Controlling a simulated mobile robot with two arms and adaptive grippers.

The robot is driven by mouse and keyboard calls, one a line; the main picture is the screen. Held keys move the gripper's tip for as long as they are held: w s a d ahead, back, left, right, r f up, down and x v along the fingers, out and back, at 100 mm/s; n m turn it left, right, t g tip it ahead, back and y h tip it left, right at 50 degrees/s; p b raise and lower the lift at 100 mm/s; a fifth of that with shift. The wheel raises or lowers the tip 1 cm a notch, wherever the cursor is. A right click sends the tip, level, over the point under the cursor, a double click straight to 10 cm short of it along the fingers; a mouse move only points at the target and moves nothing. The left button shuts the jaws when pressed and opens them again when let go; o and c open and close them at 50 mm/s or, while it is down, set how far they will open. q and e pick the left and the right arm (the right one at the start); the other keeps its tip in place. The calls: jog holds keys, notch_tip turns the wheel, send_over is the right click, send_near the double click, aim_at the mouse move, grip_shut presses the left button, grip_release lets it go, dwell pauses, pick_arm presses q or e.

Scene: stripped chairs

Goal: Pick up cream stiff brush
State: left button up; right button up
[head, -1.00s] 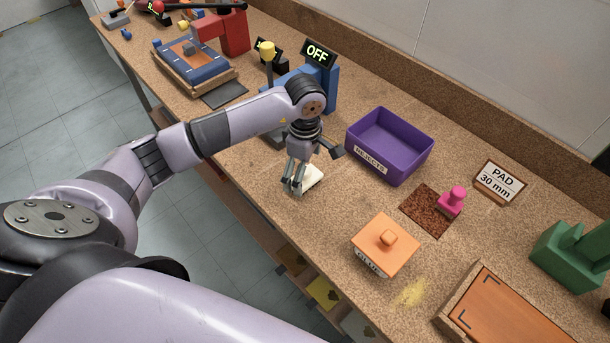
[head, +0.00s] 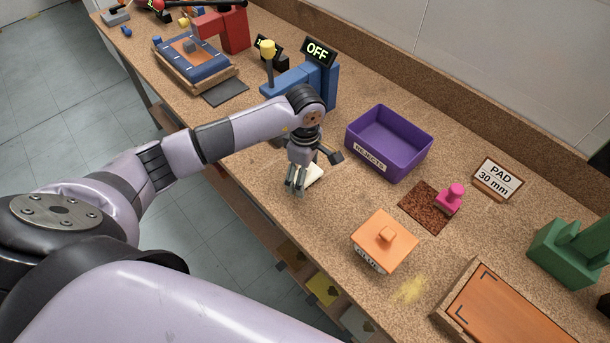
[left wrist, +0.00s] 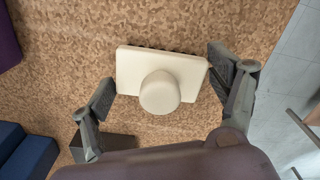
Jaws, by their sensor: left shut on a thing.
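The cream stiff brush (left wrist: 190,69) is a flat cream block with a round knob on top, seen from above in the left wrist view. In the head view only a pale part of the brush (head: 315,174) shows beside the fingers. My left gripper (head: 296,188) points down at the bench near its front edge. Its fingers (left wrist: 162,83) are shut on the two short ends of the block, with the knob between them. The brush is at or just above the bench top; I cannot tell which. My right gripper is in no view.
A purple rejects bin (head: 388,145) stands close, right of the gripper. A blue machine (head: 325,85) with an OFF sign stands behind.

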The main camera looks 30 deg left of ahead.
pick_arm(q)
jog(key=shift+c, duration=1.4)
jog(key=shift+r, duration=0.15)
notch_tip(320, 180, up, 20)
jog(key=b, duration=0.2)
jog(key=shift+b, duration=0.35)
jog(key=o, duration=0.7)
jog(key=c, duration=0.5)
